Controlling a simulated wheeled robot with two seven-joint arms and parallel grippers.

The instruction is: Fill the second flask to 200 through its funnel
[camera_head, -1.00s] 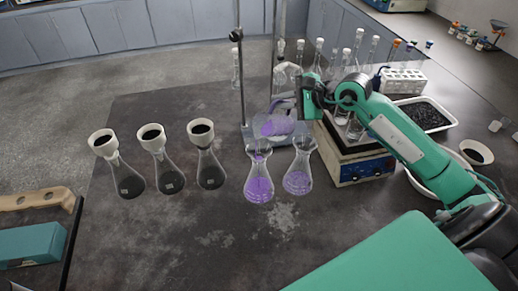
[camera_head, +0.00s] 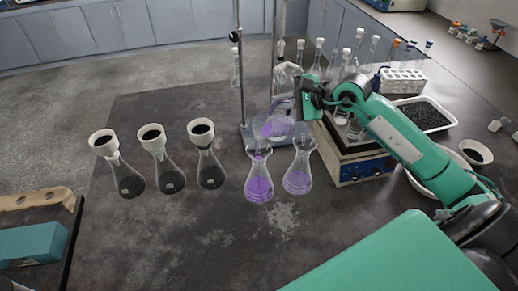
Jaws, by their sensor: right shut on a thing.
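Two clear flasks with purple liquid stand side by side on the dark table, each with a clear funnel in its neck. The left flask (camera_head: 259,188) looks fuller than the right flask (camera_head: 297,183). Their funnels (camera_head: 258,151) and (camera_head: 304,144) stay upright. My right gripper (camera_head: 296,103) is shut on a clear vessel (camera_head: 274,127) with purple liquid, held tilted above and behind the two funnels. Its grip is partly hidden by the gripper itself. Any stream is too small to tell, and graduation marks are not readable. My left gripper is not in view.
Three flasks with dark-filled white funnels (camera_head: 153,133) stand to the left. A hotplate (camera_head: 360,169) is right of the clear flasks, under my right arm. A metal stand (camera_head: 239,85), glassware and a white rack (camera_head: 403,80) are behind. The front table is clear.

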